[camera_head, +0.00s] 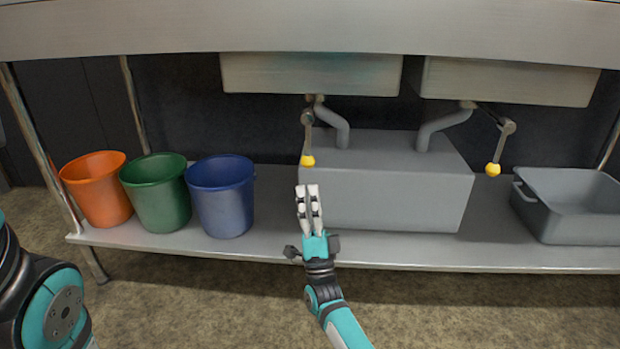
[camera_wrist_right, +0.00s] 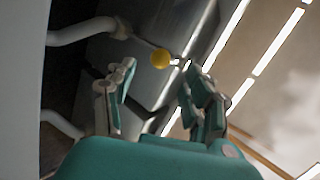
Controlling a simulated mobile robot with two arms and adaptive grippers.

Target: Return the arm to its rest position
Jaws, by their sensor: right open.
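My right gripper (camera_head: 309,199) is in front of the grey box on the lower shelf, its fingers pointing up and away. It is open and empty. In the right wrist view its two fingers (camera_wrist_right: 158,98) stand apart. A valve lever with a yellow knob (camera_head: 308,160) hangs just above the fingertips in the head view. The yellow knob also shows between the fingers in the right wrist view (camera_wrist_right: 160,58), apart from them. Part of an arm of mine shows at the lower left, but the left gripper does not.
A second yellow knob (camera_head: 493,169) hangs at the right. An orange bucket (camera_head: 98,190), a green bucket (camera_head: 158,195) and a blue bucket (camera_head: 222,198) stand left on the shelf (camera_head: 400,254). A grey box (camera_head: 400,190) and grey tub (camera_head: 580,222) stand right. The floor in front is clear.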

